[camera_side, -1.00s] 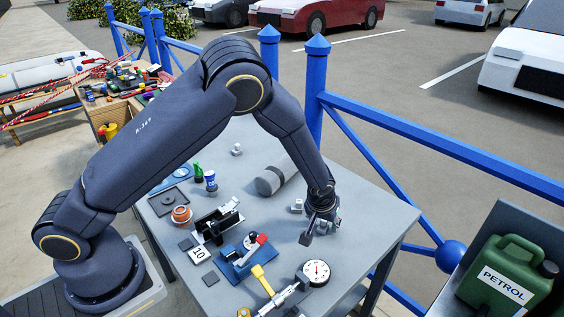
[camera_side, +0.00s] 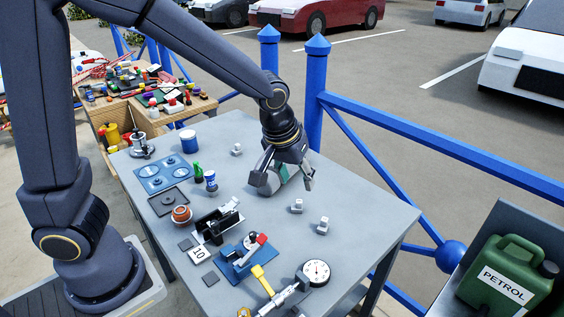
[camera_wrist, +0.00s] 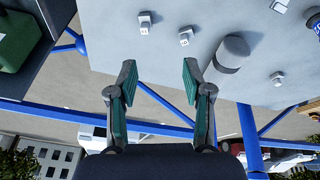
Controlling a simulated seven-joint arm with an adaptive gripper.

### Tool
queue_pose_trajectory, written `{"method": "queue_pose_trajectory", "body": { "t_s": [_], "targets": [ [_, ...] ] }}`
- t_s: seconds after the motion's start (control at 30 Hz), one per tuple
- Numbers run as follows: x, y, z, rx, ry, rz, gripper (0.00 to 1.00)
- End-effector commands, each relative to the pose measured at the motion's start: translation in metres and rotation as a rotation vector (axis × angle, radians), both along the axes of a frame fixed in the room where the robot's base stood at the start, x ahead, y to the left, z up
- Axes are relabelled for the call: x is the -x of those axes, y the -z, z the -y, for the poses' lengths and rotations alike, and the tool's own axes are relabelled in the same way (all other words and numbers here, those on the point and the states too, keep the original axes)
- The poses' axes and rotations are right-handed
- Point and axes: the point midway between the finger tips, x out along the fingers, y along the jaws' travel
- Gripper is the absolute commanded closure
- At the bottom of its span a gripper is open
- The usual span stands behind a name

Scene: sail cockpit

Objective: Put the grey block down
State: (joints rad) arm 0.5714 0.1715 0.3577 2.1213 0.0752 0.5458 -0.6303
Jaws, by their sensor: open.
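Several small pale grey blocks stand apart on the grey table. One block (camera_side: 322,226) is nearest the right edge, another block (camera_side: 297,206) is just behind it, and a third block (camera_side: 237,149) is at the back. In the wrist view two blocks are at the top, one block (camera_wrist: 145,24) left of the other (camera_wrist: 186,37), and the third (camera_wrist: 278,79) is at right. Which is the task's block I cannot tell.
The grey cylinder (camera_wrist: 232,52) lies on the table, partly hidden by my gripper in the side view. A dial gauge (camera_side: 316,272), a blue clamp fixture (camera_side: 240,258) and a blue plate (camera_side: 163,173) stand to the front and left. Blue railing (camera_side: 400,145) runs behind.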

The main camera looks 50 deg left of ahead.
Motion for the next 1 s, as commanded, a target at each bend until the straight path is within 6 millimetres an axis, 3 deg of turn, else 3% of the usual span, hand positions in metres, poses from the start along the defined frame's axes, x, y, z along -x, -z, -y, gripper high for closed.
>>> {"method": "queue_pose_trajectory", "body": {
  "t_s": [0.03,0.2,0.3,0.43,0.6,1.0],
  "targets": [
    [0.018,-0.025,-0.014,0.032,0.020,0.016,0.50],
    [0.088,-0.079,-0.047,0.040,0.152,0.073,0.50],
    [0.127,-0.095,-0.060,0.000,0.223,0.112,0.50],
    [0.163,-0.102,-0.069,-0.064,0.285,0.144,0.50],
    [0.182,-0.102,-0.072,-0.110,0.320,0.155,0.50],
    [0.183,-0.103,-0.072,-0.112,0.323,0.156,0.50]
  ]
}}
